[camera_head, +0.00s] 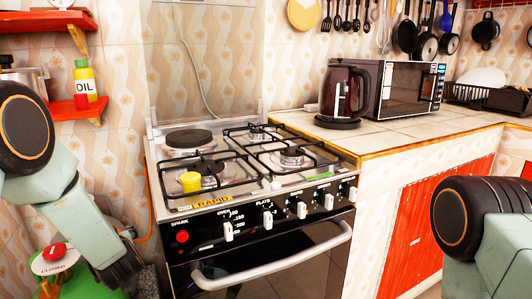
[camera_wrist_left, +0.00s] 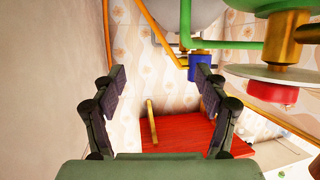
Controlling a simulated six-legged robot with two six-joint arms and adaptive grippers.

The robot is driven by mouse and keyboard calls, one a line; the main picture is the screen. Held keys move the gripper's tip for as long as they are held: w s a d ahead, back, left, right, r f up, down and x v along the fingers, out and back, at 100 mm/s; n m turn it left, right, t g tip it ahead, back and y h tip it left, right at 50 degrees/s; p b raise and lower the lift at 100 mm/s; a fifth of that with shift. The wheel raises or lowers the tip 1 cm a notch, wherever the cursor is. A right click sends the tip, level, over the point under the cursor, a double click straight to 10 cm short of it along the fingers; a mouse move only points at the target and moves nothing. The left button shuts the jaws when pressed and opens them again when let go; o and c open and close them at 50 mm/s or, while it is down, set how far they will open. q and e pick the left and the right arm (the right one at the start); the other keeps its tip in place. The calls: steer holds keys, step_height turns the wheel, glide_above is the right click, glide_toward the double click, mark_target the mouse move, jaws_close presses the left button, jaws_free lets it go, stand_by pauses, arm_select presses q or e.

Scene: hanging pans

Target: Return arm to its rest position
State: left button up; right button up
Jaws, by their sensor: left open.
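My left arm comes in from the left in the head view. Its gripper (camera_head: 122,272) hangs low in front of the wall, left of the stove and right of a red and white valve knob (camera_head: 52,258) marked CLOSED. In the left wrist view the two dark fingers of this gripper (camera_wrist_left: 160,88) stand wide apart with nothing between them. The knob's red part (camera_wrist_left: 272,93) and its brass stem show at the right there, apart from the fingers. Part of my right arm (camera_head: 490,235) shows at the right edge of the head view, but its gripper is outside the picture.
A kettle (camera_head: 343,92) and microwave (camera_head: 405,90) stand on the counter. Pans (camera_head: 425,45) hang behind.

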arm_select(q)
steer(key=s+d+f+m+g+h+p, duration=0.2)
steer(key=s+d+f+m+g+h, duration=0.15)
steer(key=s+d+f, duration=0.5)
steer(key=s+d+f+m+g+h+p, duration=0.2)
steer(key=s+d+f+h, duration=0.25)
steer(key=s, duration=0.75)
steer(key=s+d+m+g+p, duration=0.1)
steer(key=s+d+g+p, duration=0.1)
steer(key=s, duration=0.9)
steer(key=s+d+m+g+h+p, duration=0.1)
steer(key=s+d+g+p, duration=0.1)
steer(key=s, duration=0.9)
steer(key=shift+s+d+g+p, duration=0.35)
steer(key=shift+d+g, duration=0.3)
steer(key=shift+d, duration=0.3)
steer(key=shift+r, duration=0.1)
steer(key=shift+s+a, duration=0.1)
steer(key=shift+s, duration=0.05)
